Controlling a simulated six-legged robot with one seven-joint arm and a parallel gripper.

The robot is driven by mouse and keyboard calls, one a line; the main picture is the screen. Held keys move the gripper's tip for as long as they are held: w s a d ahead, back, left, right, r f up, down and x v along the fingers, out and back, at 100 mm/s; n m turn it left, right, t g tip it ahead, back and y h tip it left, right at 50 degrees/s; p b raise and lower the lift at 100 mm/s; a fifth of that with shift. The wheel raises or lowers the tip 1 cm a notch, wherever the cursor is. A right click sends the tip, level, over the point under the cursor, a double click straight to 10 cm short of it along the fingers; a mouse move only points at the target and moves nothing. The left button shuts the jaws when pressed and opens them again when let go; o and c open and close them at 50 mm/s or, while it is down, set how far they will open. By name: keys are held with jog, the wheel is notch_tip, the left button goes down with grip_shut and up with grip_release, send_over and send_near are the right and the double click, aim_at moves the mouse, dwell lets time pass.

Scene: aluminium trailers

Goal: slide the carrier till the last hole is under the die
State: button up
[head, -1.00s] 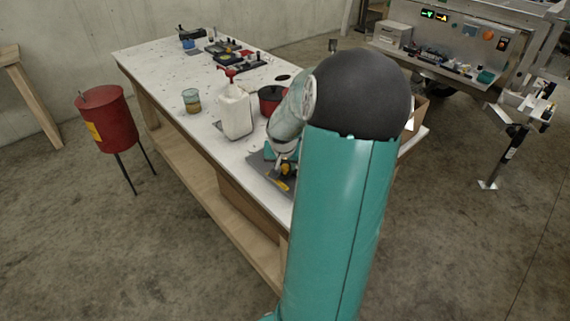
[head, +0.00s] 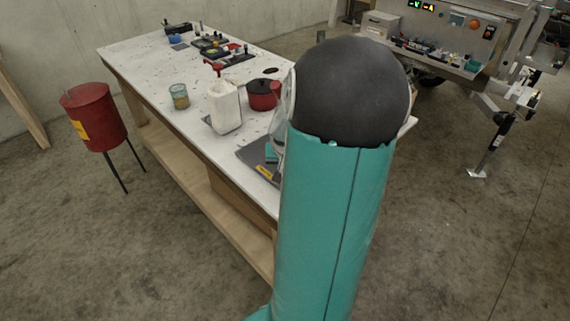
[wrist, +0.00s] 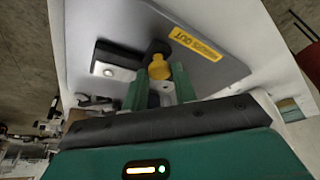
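In the wrist view, a grey plate (wrist: 205,62) with a yellow label (wrist: 196,50) fills the upper middle. On it are a black block with a silver face (wrist: 115,66) and a yellow knob (wrist: 158,68) against a dark part. My gripper (wrist: 159,76) has its teal fingers apart, on either side of the knob's near end. I cannot tell whether they touch it. Die, carrier and holes cannot be told apart. In the head view, the plate (head: 252,160) lies at the bench's near end, partly behind my arm, which hides my gripper.
The white bench (head: 150,85) also holds a white jug (head: 225,108), a red pot (head: 262,95), a jar (head: 179,96) and dark fixtures (head: 215,45) farther back. A red drum on legs (head: 94,115) stands left. A trailer (head: 460,30) is at back right. The floor between is clear.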

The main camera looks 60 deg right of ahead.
jog(key=o, duration=0.3)
jog(key=shift+r, duration=0.1)
jog(key=v, duration=1.3)
jog(key=shift+r, duration=0.35)
jog(key=shift+s, duration=0.1)
